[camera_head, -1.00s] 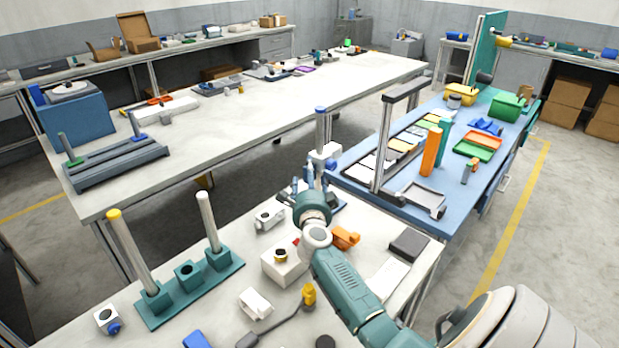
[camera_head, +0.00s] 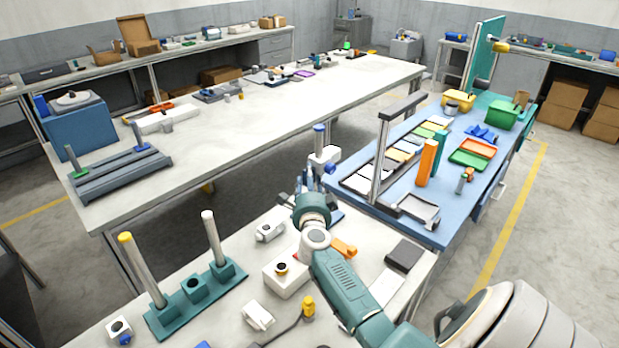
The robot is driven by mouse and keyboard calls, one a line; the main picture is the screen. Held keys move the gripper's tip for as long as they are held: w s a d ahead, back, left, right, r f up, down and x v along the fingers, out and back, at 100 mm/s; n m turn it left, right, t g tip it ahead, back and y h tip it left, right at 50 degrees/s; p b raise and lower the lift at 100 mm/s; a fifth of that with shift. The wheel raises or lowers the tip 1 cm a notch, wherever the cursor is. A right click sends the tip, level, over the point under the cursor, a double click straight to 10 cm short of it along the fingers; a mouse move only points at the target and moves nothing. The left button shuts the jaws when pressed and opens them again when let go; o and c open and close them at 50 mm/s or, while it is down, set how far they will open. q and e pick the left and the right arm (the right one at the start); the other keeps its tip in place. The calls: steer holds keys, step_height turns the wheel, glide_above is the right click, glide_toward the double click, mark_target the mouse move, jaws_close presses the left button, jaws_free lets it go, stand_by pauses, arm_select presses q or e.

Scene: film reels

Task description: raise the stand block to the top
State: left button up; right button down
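The stand block (camera_head: 326,155) is a white block with a blue knob on its right side. It sits around an upright pole with a blue cap (camera_head: 319,128), a short way below the cap. The stand's dark blue base is partly hidden behind my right arm. My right gripper (camera_head: 306,176) comes in from the right, and its blue-grey fingers reach up to the block's lower left side. Whether they close on the block is too small to tell. My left gripper is not in view.
A teal base with two silver poles (camera_head: 196,288) stands at the front left of the near table. A white box (camera_head: 286,272), a white clamp part (camera_head: 270,231) and an orange part (camera_head: 341,247) lie around my arm. A blue bench (camera_head: 462,140) with a dark frame stands to the right.

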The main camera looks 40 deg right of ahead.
step_height(320, 180, up, 4)
steer(key=shift+w+r+p, duration=0.15)
steer(key=shift+r+p, duration=0.05)
steer(key=shift+p, duration=0.8)
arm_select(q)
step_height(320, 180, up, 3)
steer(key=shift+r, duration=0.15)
arm_select(e)
steer(key=c, duration=0.9)
jaws_free()
steer(key=shift+f, duration=0.15)
steer(key=shift+c, duration=0.2)
steer(key=shift+a+f, duration=0.1)
steer(key=shift+a, duration=0.05)
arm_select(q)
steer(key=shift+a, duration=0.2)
arm_select(e)
steer(key=shift+f, duration=0.15)
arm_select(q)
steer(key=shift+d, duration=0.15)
arm_select(e)
steer(key=v, duration=1.2)
